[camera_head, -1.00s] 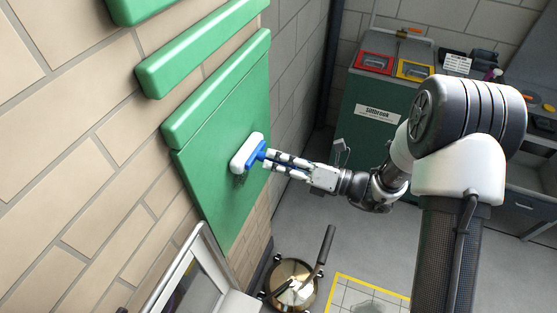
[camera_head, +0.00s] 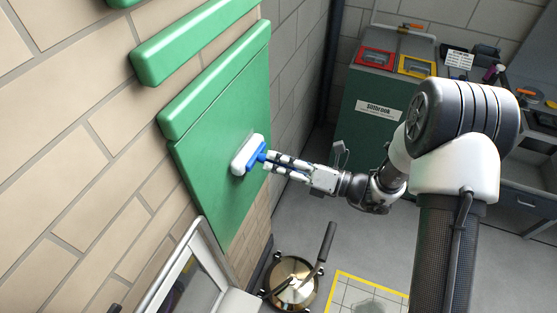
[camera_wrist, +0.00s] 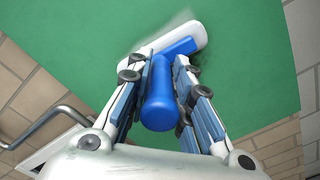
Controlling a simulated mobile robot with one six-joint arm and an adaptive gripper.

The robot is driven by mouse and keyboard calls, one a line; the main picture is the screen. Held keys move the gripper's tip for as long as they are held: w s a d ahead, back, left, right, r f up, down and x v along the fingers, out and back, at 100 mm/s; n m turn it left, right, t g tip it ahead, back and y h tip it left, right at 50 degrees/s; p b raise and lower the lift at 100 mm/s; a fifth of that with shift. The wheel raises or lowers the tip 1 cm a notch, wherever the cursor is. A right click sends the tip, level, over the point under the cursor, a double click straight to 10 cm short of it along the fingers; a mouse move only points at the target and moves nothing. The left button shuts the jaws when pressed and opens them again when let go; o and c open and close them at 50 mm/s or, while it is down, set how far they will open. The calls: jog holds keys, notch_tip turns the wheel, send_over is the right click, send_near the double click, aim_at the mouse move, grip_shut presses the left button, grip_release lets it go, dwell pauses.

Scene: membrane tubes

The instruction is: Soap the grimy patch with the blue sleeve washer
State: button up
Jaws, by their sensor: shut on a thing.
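The blue sleeve washer has a blue handle (camera_head: 257,154) and a long white pad (camera_head: 246,154). Its pad lies against the green wall panel (camera_head: 210,190), seemingly touching it. My gripper (camera_head: 273,163) is shut on the blue handle, which also shows between the fingers in the wrist view (camera_wrist: 159,95). A faint grey smear (camera_wrist: 183,20) shows on the panel by the pad's upper edge in the wrist view; it may be the grimy patch. The pad hides the panel beneath it, and no clear patch shows in the head view.
Green rails (camera_head: 190,45) stick out above the panel. A window-like frame (camera_head: 190,270) stands at lower left. A round brass-coloured pan (camera_head: 291,284) with a long handle is below. A green bin unit (camera_head: 375,115) with red and yellow openings stands behind.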

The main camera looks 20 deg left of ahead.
jog(key=shift+f, duration=0.1)
jog(key=shift+f+b, duration=0.85)
jog(key=shift+f, duration=0.5)
jog(key=shift+f+b, duration=0.95)
jog(key=shift+f, duration=0.45)
jog(key=shift+f, duration=0.1)
jog(key=shift+f+b, duration=0.9)
jog(key=shift+f, duration=0.45)
jog(key=shift+f, duration=0.1)
notch_tip(320, 180, down, 3)
jog(key=shift+r+b, duration=0.15)
jog(key=shift+b, duration=0.75)
